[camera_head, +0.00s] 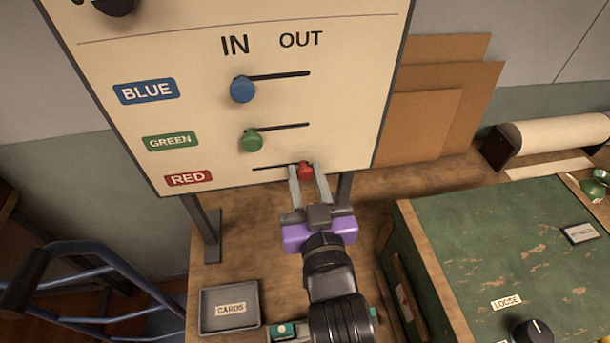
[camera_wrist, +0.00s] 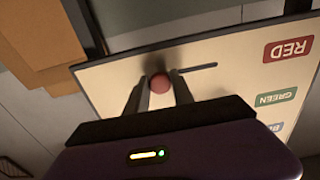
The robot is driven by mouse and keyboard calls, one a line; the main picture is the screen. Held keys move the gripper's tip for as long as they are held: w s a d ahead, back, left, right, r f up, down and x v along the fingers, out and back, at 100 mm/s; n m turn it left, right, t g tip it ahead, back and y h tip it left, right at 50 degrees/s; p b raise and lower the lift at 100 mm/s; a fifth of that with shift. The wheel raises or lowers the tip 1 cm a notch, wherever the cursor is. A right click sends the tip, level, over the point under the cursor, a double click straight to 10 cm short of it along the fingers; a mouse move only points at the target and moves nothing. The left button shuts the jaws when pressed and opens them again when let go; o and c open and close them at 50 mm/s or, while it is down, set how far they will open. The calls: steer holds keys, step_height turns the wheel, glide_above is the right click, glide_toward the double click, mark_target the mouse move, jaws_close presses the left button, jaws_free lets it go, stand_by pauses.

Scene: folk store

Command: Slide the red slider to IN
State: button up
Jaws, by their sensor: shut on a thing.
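The red slider knob (camera_head: 306,169) is at the right, OUT end of its slot, on the RED row of the upright board (camera_head: 210,105). The slot runs left from it toward the IN column. My gripper (camera_head: 307,172) is shut on the red knob, one finger on each side. The wrist view shows the red knob (camera_wrist: 160,84) between the two fingertips, with the slot leading away to the right. The blue knob (camera_head: 242,89) and the green knob (camera_head: 252,140) sit at the left, IN ends of their slots.
A grey tray labelled CARDS (camera_head: 230,307) lies on the bench below the board. A worn green cabinet (camera_head: 490,250) stands at the right. Brown cardboard sheets (camera_head: 440,100) lean on the wall behind. A paper roll (camera_head: 550,132) lies at the far right.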

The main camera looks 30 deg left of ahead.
steer(key=shift+s+a+b, duration=0.8)
steer(key=shift+a+b, duration=0.05)
steer(key=shift+a, duration=0.2)
steer(key=shift+s+a+b, duration=0.8)
steer(key=shift+a+b, duration=0.05)
steer(key=shift+a, duration=0.2)
steer(key=shift+s+a+b, duration=0.8)
steer(key=shift+a+b, duration=0.05)
steer(key=shift+a, duration=0.2)
steer(key=o, duration=1.1)
steer(key=b, duration=0.1)
glide_toward(260, 169)
steer(key=v, duration=0.3)
steer(key=shift+w+a, duration=0.1)
